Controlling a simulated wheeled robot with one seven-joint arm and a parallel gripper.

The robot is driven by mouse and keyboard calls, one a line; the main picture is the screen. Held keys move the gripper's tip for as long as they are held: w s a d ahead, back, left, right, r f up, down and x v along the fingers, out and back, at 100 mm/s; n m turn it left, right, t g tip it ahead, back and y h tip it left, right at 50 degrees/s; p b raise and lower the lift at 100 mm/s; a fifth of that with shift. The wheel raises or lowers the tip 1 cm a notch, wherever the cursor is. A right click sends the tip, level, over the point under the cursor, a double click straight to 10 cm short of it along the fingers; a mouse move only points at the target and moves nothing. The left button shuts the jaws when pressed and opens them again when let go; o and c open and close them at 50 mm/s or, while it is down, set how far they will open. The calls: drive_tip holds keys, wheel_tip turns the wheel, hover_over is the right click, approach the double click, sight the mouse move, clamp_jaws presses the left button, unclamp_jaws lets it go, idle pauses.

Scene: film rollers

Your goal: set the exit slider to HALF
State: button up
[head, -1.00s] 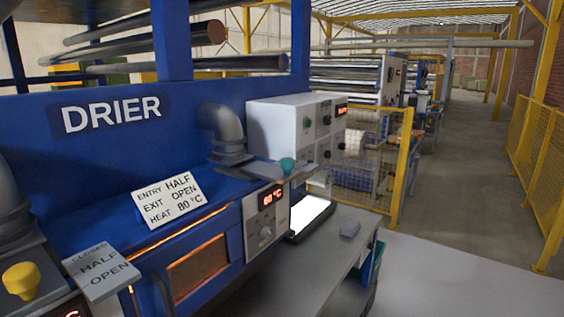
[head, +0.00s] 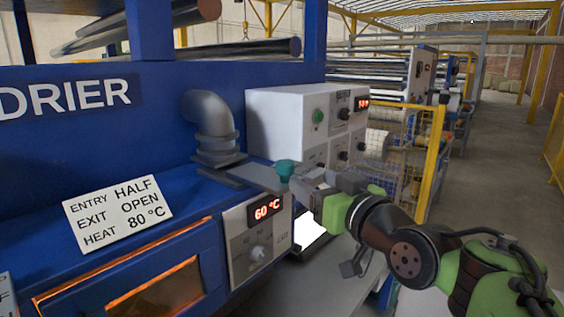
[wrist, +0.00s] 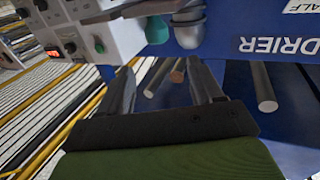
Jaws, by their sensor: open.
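The exit slider's teal knob (head: 285,168) sits at the right end of a grey slide plate (head: 258,176), beside the base of the bent grey duct. The knob also shows at the top of the wrist view (wrist: 157,29). My gripper (head: 312,185) is just right of the knob in the head view, its fingers pointing toward it. In the wrist view the open fingers (wrist: 165,82) are apart with nothing between them, and the knob lies beyond their tips. The slider's position markings are hidden or too small to read.
A white card (head: 118,214) reads ENTRY HALF, EXIT OPEN, HEAT 80 °C. The heat panel (head: 258,240) shows 60 °C. A white control box (head: 290,122) stands just behind the knob. The grey duct (head: 212,125) rises to its left. A yellow fence (head: 434,165) is behind.

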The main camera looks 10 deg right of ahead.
sight(289, 166)
drive_tip(key=x, duration=0.4)
drive_tip(key=p+x, duration=0.1)
drive_tip(key=x, duration=0.7)
drive_tip(key=shift+w+d, duration=0.15)
drive_tip(key=shift+w, duration=0.25)
drive_tip(key=shift+s, duration=0.1)
